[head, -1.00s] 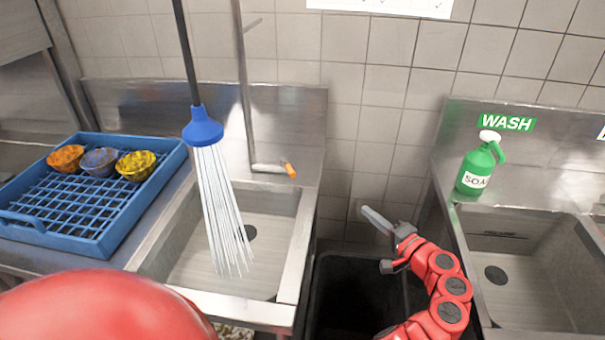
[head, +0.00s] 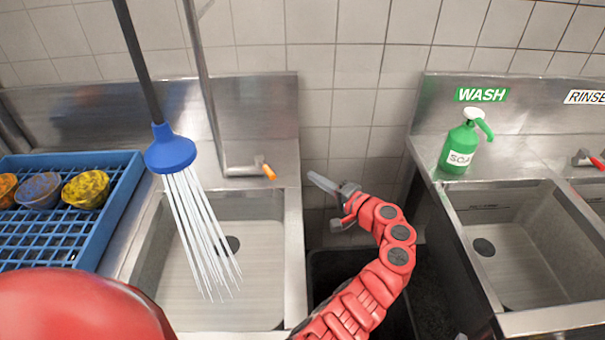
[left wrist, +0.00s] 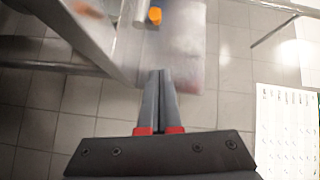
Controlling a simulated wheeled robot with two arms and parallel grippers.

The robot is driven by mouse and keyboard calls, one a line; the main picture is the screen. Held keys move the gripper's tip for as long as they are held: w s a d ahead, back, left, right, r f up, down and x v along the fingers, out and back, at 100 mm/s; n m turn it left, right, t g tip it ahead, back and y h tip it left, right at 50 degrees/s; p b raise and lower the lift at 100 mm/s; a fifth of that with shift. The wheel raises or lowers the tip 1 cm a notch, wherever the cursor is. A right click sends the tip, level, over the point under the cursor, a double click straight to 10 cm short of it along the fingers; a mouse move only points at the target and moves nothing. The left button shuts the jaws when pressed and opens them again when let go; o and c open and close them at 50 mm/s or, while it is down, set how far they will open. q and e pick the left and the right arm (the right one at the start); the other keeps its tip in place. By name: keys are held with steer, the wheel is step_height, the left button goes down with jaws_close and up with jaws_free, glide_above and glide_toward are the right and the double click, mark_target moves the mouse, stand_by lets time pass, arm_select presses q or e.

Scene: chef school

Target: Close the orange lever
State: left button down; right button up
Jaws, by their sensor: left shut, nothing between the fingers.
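The orange lever (head: 267,170) is a small orange handle on the metal faucet pipe behind the left sink. White streams of water pour from the blue spray head (head: 171,150) into that sink (head: 220,275). My left gripper (head: 312,176) is shut and empty, just right of the lever at about its height in the head view, with a gap between. In the left wrist view the shut fingers (left wrist: 158,74) point toward the orange lever (left wrist: 155,16) at the top, apart from it. My right gripper is not in view.
A blue rack (head: 125,205) with several bowls stands on the left. A dark bin (head: 335,265) is between the sinks, below my left arm. A green soap bottle (head: 461,148) stands behind the right sink (head: 520,240). A tiled wall (head: 360,60) rises behind.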

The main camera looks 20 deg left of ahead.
mark_target(266, 170)
arm_select(q)
steer(key=p+x, duration=0.1)
steer(key=x, duration=0.7)
steer(key=shift+s, duration=0.1)
steer(key=shift+a+r+p, duration=0.1)
steer(key=shift+a+p, duration=0.2)
steer(key=shift+p, duration=0.15)
steer(key=shift+s+a+p, duration=0.35)
steer(key=shift+s+p, duration=0.2)
steer(key=shift+p, duration=0.1)
steer(key=shift+s+a+f+p, duration=0.25)
steer(key=shift+s+a+p, duration=0.25)
steer(key=shift+s, duration=0.1)
steer(key=shift+s+a+f, duration=0.15)
steer(key=shift+s+f, duration=0.05)
steer(key=shift+s, duration=0.1)
